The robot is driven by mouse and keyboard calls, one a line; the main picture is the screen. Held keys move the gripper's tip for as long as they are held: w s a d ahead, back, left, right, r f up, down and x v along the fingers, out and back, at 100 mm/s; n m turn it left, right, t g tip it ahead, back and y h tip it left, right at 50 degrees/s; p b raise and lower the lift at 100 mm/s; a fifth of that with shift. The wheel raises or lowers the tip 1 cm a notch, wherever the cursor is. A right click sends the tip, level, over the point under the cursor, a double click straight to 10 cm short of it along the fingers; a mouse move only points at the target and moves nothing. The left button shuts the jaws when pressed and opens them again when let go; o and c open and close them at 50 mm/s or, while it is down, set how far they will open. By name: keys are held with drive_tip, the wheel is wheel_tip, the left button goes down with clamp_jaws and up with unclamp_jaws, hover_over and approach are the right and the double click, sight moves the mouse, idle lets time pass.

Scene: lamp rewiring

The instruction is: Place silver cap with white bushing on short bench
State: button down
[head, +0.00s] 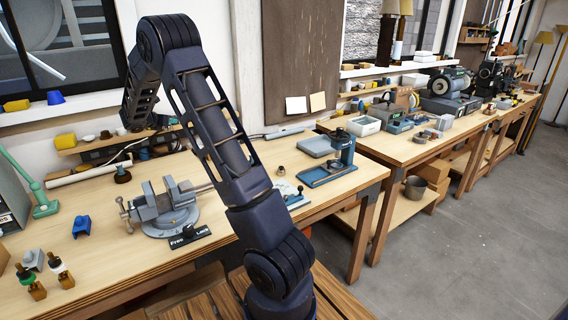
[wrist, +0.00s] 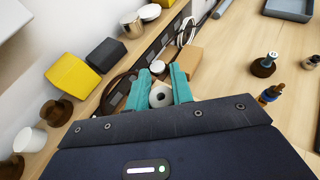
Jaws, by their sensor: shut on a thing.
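In the wrist view my gripper (wrist: 158,88) has its teal fingers closed around a pale round piece with a dark centre, which looks like the silver cap with white bushing (wrist: 159,97). A small silver-grey rounded part (wrist: 157,68) shows just beyond it between the fingers; I cannot tell whether it belongs to the held piece. The gripper is near the back wall, beside the narrow shelf. In the head view my arm reaches there, and the fingertips and held piece are not clear. The wooden bench (head: 95,240) with the vise stands in front; I cannot tell which bench is the short one.
The shelf holds a yellow block (wrist: 72,77), a black block (wrist: 106,56) and several caps. A power strip and cable lie below it. The vise (head: 165,208) stands on the bench, with a blue press (head: 335,165) to its right.

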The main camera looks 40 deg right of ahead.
drive_tip(key=s+d+f+m+g+h, duration=0.1)
drive_tip(key=s+d+m+g+h, duration=0.15)
drive_tip(key=d, duration=1.35)
drive_tip(key=m+g, duration=1)
drive_tip(key=g, duration=0.2)
hover_over(302, 168)
wheel_tip(302, 168, down, 3)
drive_tip(key=f, duration=1.9)
drive_tip(key=shift+w+d+f, duration=0.15)
drive_tip(key=shift+w+f, duration=0.05)
drive_tip(key=shift+f, duration=0.1)
drive_tip(key=c, duration=1.2)
unclamp_jaws()
drive_tip(key=shift+f, duration=0.1)
